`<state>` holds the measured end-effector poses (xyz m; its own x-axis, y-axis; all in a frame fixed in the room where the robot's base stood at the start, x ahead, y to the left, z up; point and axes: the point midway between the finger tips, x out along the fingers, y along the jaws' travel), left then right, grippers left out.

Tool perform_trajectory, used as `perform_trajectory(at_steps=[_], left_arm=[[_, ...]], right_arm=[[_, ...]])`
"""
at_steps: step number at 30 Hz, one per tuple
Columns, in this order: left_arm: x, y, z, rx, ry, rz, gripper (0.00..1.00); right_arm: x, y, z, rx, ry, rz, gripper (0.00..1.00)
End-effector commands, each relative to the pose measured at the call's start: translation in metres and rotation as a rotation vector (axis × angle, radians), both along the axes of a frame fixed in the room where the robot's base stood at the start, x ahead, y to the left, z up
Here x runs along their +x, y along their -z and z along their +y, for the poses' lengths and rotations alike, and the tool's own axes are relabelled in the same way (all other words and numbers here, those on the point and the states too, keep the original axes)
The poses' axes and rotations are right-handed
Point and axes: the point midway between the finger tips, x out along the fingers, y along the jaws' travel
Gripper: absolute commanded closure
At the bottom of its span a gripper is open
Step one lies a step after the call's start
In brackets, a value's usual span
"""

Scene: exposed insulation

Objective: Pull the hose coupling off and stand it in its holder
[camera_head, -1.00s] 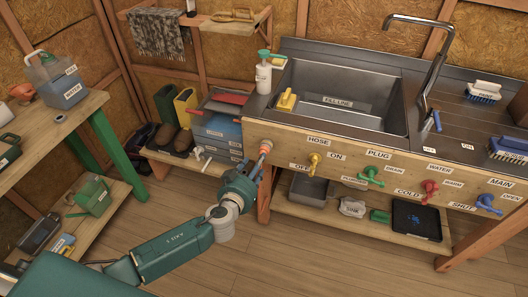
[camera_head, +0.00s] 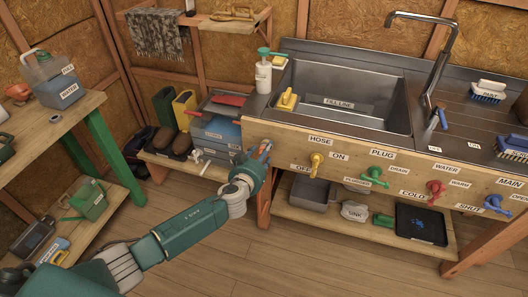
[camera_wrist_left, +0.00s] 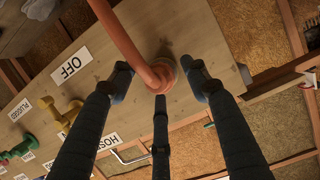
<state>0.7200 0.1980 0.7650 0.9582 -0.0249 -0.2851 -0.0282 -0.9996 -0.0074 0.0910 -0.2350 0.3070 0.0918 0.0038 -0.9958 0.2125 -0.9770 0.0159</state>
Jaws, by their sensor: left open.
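The orange hose coupling (camera_wrist_left: 160,76) sits on a round grey fitting in the sink bench's wooden front board, in the left wrist view. An orange hose (camera_wrist_left: 122,35) runs from it to the top edge. In the head view the coupling (camera_head: 266,146) is a small orange patch, mostly hidden by my gripper. My left gripper (camera_wrist_left: 160,82) is open, with dark fingers on both sides of the coupling and a third below it. I cannot tell whether they touch it. It also shows in the head view (camera_head: 262,150). I cannot make out the holder. My right gripper is not in view.
A yellow tap (camera_head: 316,160) beside the OFF and ON labels is right of the coupling. Green, red and blue taps follow along the board. Left of the bench stand a blue bin (camera_head: 215,133) and boots (camera_head: 175,108). Floor in front is clear.

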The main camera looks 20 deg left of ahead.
Motion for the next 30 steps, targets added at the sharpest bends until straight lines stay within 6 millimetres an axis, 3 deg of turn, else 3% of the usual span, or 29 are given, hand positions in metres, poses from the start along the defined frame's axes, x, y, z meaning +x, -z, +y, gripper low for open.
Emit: perform_trajectory(at_steps=[3,10,30], left_arm=[[-0.0002,-0.0002,-0.0001,0.0,0.0,0.0,0.55],[-0.0004,0.0003,0.0003,0.0,-0.001,0.001,1.0],[-0.0063,0.0003,0.0003,0.0,0.0,0.001,1.0]], right_arm=[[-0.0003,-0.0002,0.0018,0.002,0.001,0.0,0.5],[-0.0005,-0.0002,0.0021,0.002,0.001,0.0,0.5],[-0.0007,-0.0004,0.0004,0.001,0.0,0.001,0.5]])
